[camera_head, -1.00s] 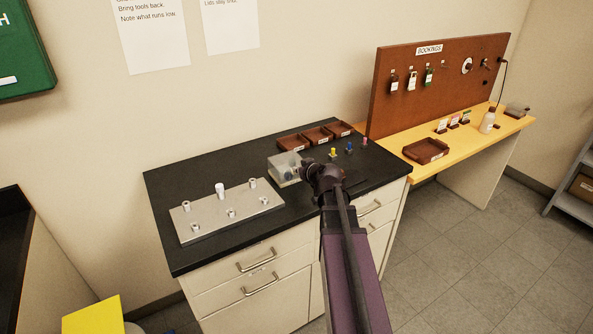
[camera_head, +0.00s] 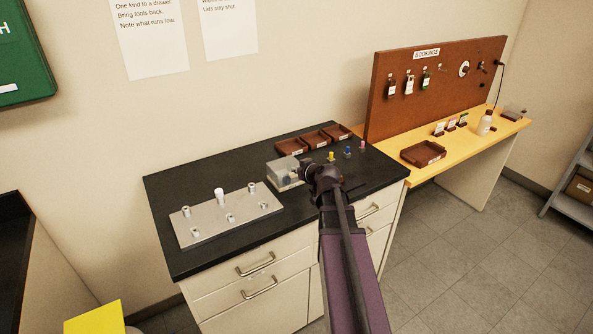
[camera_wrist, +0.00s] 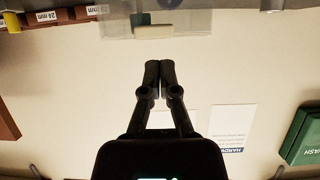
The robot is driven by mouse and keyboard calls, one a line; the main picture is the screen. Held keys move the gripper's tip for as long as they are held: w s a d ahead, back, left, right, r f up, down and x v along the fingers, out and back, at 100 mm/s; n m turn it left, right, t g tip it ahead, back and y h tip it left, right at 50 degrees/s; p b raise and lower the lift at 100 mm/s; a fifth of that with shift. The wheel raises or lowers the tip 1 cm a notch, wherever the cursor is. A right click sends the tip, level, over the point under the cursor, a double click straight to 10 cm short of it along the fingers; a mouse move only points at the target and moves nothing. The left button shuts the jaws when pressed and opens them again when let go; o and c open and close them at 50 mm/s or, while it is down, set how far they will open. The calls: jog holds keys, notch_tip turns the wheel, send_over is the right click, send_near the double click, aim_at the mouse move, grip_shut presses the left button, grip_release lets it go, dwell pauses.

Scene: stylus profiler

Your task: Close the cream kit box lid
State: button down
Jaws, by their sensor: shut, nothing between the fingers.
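A small pale, see-through box (camera_head: 281,174), which I take to be the kit box, stands on the black counter just left of my gripper (camera_head: 306,172). Its right side is partly hidden by my wrist, and I cannot tell the lid's exact angle. In the wrist view a clear box edge (camera_wrist: 115,28) with a cream block (camera_wrist: 154,32) shows at the top, beyond my fingertips. My gripper (camera_wrist: 160,68) is shut and empty, with a visible gap between its tips and the cream block.
Brown labelled trays (camera_head: 291,146) stand behind the box. Small coloured pegs (camera_head: 348,152) stand to its right. A grey plate (camera_head: 232,222) with several upright posts lies at the left. The black counter (camera_head: 180,176) is bare at its back left.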

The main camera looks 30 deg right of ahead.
jog(key=s, duration=0.9)
jog(key=shift+s+d+f+b, duration=0.2)
jog(key=shift+s+d+b, duration=0.05)
jog(key=shift+b, duration=0.15)
dwell(0.7)
